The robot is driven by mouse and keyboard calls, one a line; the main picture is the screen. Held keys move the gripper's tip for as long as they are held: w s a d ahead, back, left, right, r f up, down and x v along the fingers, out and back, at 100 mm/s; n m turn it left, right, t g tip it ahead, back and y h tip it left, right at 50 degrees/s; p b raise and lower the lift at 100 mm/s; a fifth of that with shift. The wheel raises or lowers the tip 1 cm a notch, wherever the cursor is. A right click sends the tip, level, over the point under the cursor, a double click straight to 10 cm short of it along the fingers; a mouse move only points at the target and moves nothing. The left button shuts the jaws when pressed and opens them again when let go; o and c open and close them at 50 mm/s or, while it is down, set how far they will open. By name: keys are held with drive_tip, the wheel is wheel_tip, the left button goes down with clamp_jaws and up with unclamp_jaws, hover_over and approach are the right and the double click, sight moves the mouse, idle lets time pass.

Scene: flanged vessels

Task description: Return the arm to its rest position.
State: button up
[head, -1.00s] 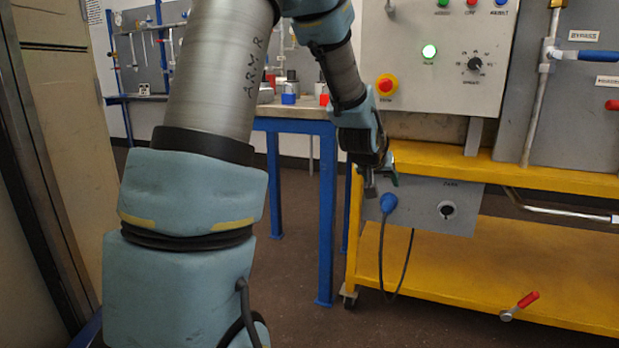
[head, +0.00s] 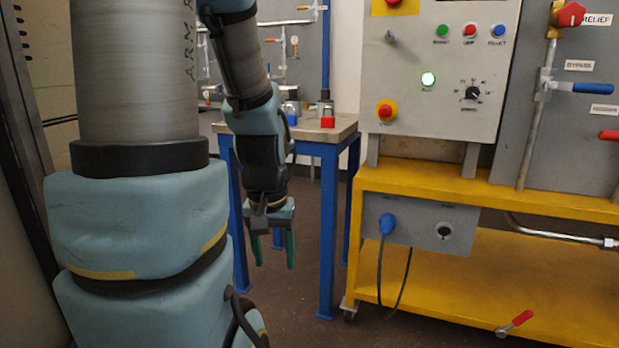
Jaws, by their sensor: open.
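My arm fills the left of the head view. My gripper (head: 272,252) points down in front of the blue-legged bench, left of the yellow cart. Its two greenish fingers are apart, with nothing seen between them. It is clear of the blue plug (head: 387,224), which sits in the grey socket box (head: 425,222) on the cart, its dark cable hanging down.
The yellow cart (head: 480,186) carries a control panel (head: 440,65) with a lit green lamp, and pipes with valves. The bench (head: 335,130) behind my gripper holds a red padlock (head: 327,116) and a blue one (head: 291,113). A red-handled valve (head: 515,322) is low right.

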wheel_tip(320, 180, up, 28)
drive_tip(key=p, duration=2.6)
drive_tip(key=shift+f, duration=0.1)
drive_tip(key=shift+c, duration=0.4)
